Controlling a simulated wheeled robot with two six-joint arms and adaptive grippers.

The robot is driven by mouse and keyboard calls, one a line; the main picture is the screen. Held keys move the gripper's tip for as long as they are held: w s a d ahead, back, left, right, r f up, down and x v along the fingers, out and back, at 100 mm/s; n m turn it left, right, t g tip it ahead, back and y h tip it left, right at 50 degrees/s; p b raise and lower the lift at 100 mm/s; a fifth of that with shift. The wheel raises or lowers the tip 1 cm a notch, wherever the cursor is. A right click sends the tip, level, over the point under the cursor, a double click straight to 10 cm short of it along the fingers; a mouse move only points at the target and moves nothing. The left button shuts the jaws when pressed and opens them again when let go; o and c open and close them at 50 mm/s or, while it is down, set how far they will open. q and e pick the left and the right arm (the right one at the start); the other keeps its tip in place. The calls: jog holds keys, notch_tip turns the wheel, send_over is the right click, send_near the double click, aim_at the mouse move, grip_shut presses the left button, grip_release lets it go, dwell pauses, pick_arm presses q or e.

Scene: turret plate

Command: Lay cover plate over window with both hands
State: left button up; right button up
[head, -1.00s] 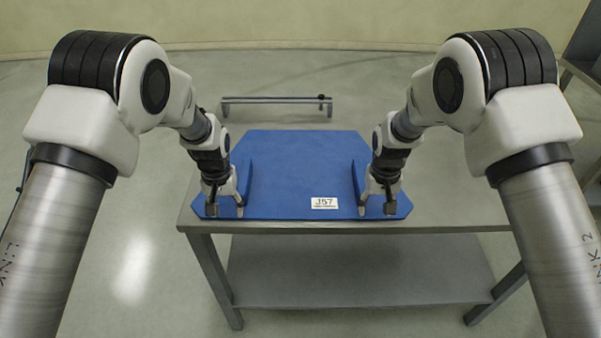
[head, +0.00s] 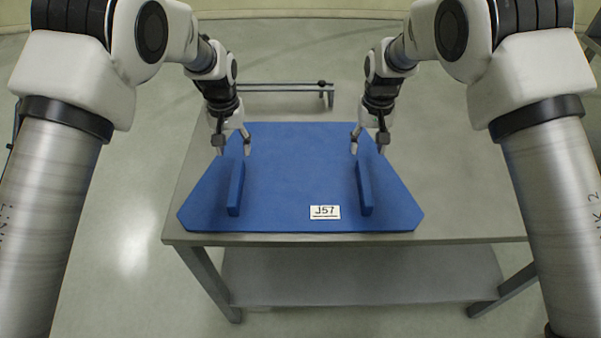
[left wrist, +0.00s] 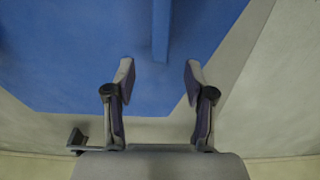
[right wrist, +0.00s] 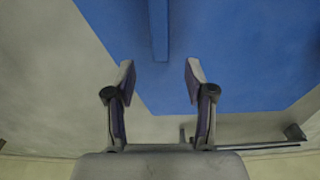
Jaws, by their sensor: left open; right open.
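The blue cover plate (head: 295,180), with cut corners and a white "J57" label (head: 325,212), lies flat on the grey table. Two upright blue ribs run front to back on it, a left rib (head: 236,190) and a right rib (head: 364,190). My left gripper (head: 233,148) is open and empty near the far end of the left rib. In the left wrist view the rib's end (left wrist: 161,35) lines up between its fingers. My right gripper (head: 368,147) is open near the right rib's far end, lined up likewise in the right wrist view (right wrist: 159,35). No window shows.
The grey table (head: 460,205) has bare top to the right of the plate. The plate's near edge lies close to the table's front edge. A low metal rail (head: 285,88) stands beyond the table. A lower shelf (head: 360,275) is under the tabletop.

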aim_at(238, 164)
pick_arm(q)
jog(key=f, duration=0.8)
jog(key=shift+w+f, duration=0.15)
jog(key=shift+w, duration=0.2)
pick_arm(e)
jog(key=f, duration=0.8)
jog(key=shift+w+f, duration=0.15)
jog(key=shift+w, duration=0.2)
pick_arm(q)
jog(key=shift+s, duration=0.1)
grip_shut()
pick_arm(e)
grip_shut()
